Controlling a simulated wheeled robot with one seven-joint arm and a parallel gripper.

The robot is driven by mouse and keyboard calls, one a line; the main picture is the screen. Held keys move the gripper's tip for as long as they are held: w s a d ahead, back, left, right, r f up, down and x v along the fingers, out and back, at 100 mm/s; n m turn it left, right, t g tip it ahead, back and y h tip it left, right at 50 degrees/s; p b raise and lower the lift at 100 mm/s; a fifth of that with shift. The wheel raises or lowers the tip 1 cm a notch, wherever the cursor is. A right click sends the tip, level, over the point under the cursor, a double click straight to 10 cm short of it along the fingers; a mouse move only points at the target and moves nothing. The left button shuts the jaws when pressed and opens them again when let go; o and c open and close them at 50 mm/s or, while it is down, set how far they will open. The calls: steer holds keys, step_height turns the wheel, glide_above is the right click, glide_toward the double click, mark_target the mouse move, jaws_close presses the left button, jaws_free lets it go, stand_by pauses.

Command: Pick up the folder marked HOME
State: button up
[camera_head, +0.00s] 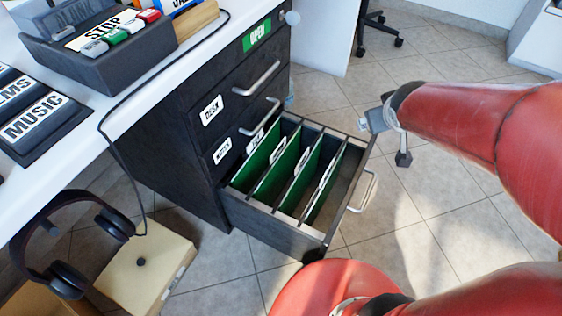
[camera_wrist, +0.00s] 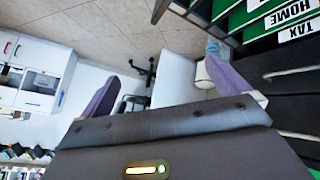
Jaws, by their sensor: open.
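The HOME folder (camera_wrist: 291,13) is green with a white label at the top right of the wrist view. It stands beside the TAX folder (camera_wrist: 299,31), which is nearer the cabinet front. In the head view, several green folders stand in the open drawer (camera_head: 290,233). Their labels are too small to read surely, but the order suggests HOME is second from the cabinet (camera_head: 284,166). My gripper (camera_wrist: 165,88) is open and empty, its purple fingertips wide apart. In the head view, my gripper (camera_head: 385,125) is just right of the drawer, apart from the folders.
The black cabinet (camera_head: 170,160) has shut drawers above the open one. The open drawer's handle (camera_head: 366,192) sticks out at right. A white desk (camera_head: 125,75) carries dark boxes. Headphones (camera_head: 70,240) and a beige box (camera_head: 145,268) are at lower left.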

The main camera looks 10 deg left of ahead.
steer(key=w+a+f+n+y+p, duration=0.2)
steer(key=w+a+f+n, duration=0.15)
steer(key=w, duration=0.25)
steer(key=n+g+y+p, duration=0.5)
steer(key=n+y, duration=0.1)
steer(key=y, duration=0.1)
glide_toward(279, 150)
steer(key=f, duration=0.1)
steer(key=x, duration=0.8)
steer(key=shift+a+r+b, duration=0.25)
steer(key=shift+r+b, duration=0.05)
steer(key=c, duration=1.2)
steer(key=shift+r, duration=0.15)
